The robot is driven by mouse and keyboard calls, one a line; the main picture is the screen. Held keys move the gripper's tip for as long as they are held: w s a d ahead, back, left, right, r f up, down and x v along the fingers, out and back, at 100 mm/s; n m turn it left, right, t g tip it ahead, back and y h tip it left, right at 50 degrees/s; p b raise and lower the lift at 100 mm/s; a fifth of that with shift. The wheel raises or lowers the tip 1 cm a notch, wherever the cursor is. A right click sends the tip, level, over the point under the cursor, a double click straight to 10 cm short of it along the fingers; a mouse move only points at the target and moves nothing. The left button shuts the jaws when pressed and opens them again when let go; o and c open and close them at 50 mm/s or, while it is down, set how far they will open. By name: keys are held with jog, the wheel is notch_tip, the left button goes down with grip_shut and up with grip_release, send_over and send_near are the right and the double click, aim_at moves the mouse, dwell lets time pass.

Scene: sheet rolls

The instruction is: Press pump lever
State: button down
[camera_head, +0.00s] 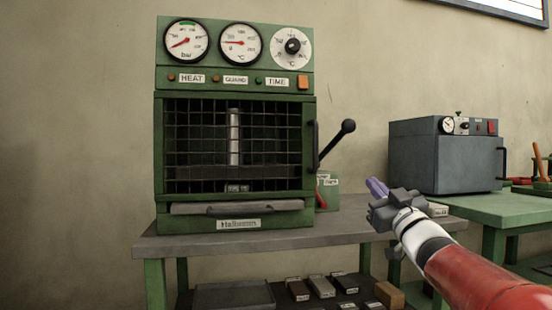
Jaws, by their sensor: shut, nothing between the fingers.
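A green press machine (236,125) stands on a grey-topped bench, its mesh guard (200,146) down over the front. The pump lever (336,141) is a dark rod with a black ball knob (348,126), on the machine's right side, tilted up to the right. Its lower end is hidden behind the machine. My gripper (377,188) is right of and below the lever, apart from it, with its purple fingers shut and empty, pointing up and left.
The bench top (345,229) is mostly clear in front of the machine. A small green box (329,195) sits beside the machine below the lever. A grey oven (444,156) stands on a green table at right. Several small blocks (321,286) lie on the lower shelf.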

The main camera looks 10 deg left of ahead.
jog(key=shift+r, duration=0.1)
dwell(0.4)
jog(key=w+r+g+p, duration=0.1)
jog(key=w+r+p, duration=0.2)
jog(key=r+p, duration=1)
notch_tip(320, 180, up, 4)
jog(key=shift+a+r+h, duration=0.25)
jog(key=shift+a+h, duration=0.15)
jog(key=shift+a, duration=0.05)
jog(key=shift+w, duration=0.1)
jog(key=p+x, duration=0.4)
jog(key=x, duration=0.6)
jog(key=f, duration=0.1)
jog(key=f+b, duration=0.1)
jog(key=f, duration=0.2)
jog(key=shift+w+d+f, duration=0.15)
jog(key=shift+w+d, duration=0.1)
jog(key=shift+d, duration=0.05)
jog(key=shift+b, duration=0.3)
